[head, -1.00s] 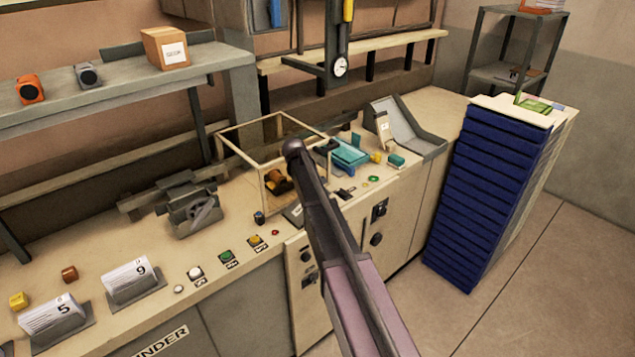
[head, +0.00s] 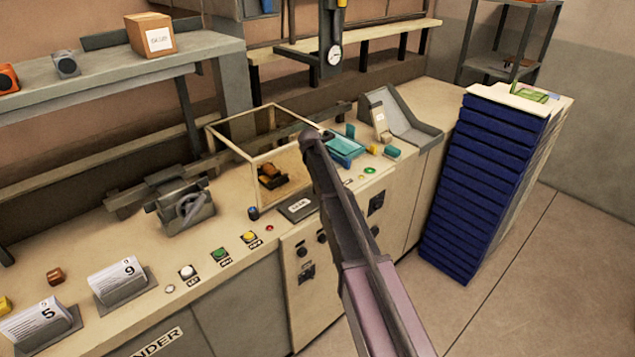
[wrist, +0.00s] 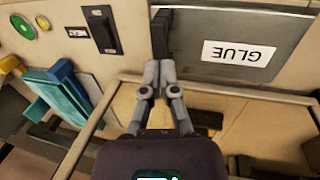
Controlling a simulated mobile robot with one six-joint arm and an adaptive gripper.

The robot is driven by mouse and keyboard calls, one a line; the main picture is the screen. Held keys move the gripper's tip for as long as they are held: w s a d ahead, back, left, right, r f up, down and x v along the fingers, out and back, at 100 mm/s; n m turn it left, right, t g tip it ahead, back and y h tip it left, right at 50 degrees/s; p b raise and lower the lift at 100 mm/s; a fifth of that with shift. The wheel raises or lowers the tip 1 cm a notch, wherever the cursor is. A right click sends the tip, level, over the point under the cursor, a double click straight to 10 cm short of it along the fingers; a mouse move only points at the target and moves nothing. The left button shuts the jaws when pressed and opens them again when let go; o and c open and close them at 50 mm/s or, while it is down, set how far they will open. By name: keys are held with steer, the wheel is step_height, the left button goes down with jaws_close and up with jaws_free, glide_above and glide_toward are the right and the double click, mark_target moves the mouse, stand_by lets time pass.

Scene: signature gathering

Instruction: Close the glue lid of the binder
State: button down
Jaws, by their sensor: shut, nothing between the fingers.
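The glue lid (head: 298,207) is a dark grey plate with a white label on the binder's worktop, in front of a glass-sided frame (head: 213,133). In the wrist view the lid (wrist: 290,25) fills the upper right, its GLUE label upside down. It looks to lie about flat; I cannot tell whether it is fully seated. My gripper (wrist: 160,35) is shut and empty, its dark fingertips over the lid's left end; contact is unclear. In the head view my arm hides the gripper and passes just right of the lid.
A black switch (wrist: 102,30) and a lit green button (wrist: 22,27) sit beside the lid. A teal clamp-like part (wrist: 60,95) is at left. The frame's rail (wrist: 240,92) runs close to my gripper. A tall blue stack (head: 485,190) stands at the right.

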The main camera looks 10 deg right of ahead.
steer(key=shift+w+a+f, duration=0.1)
steer(key=shift+w+f, duration=0.05)
steer(key=shift+f, duration=0.05)
stand_by(0.5)
steer(key=shift+r, duration=0.2)
steer(key=w+d+p+v, duration=0.1)
steer(key=d+p+v, duration=0.1)
steer(key=p+v, duration=1.1)
steer(key=shift+w+d+r+p, duration=0.25)
steer(key=shift+d+r+p, duration=0.05)
steer(key=shift+r+p, duration=0.2)
stand_by(0.5)
steer(key=s+d+f+m+b, duration=0.1)
steer(key=s+f+b, duration=0.5)
steer(key=s, duration=0.7)
steer(key=s+d+f+m+g+y+b, duration=0.1)
steer(key=s+d+f+m+b, duration=0.1)
steer(key=s+f+b, duration=0.5)
steer(key=s+d+f+m+y+b, duration=0.1)
steer(key=s+f+m+b, duration=0.3)
steer(key=s, duration=1.4)
step_height(320, 180, down, 3)
steer(key=d+b, duration=0.1)
steer(key=b, duration=0.1)
steer(key=shift+s+b, duration=0.35)
steer(key=shift+b, duration=0.05)
steer(key=shift+d+f, duration=0.1)
